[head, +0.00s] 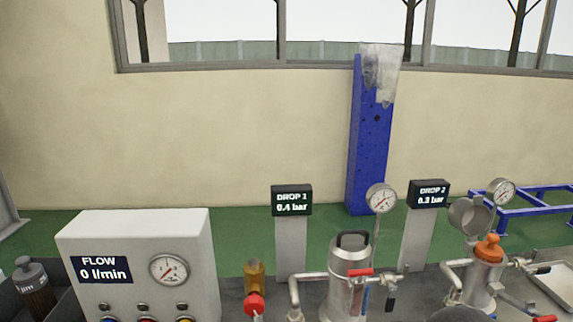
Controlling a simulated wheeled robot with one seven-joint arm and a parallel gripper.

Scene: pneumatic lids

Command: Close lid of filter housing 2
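Filter housing 2 (484,285) is the metal vessel at the right, by the DROP 2 display (429,191). A round grey lid (469,215) stands tilted up behind it, so the housing appears open. An orange piece (489,248) shows at its top. The housing's lower part is cut off by the picture's edge. My gripper is not in view.
Another metal housing (350,262) with a black handle on top stands left of it, by the DROP 1 display (291,198). Pipes, red-handled valves and gauges (381,198) surround both. A white FLOW box (135,245) stands at the left, a tray (556,284) at the right.

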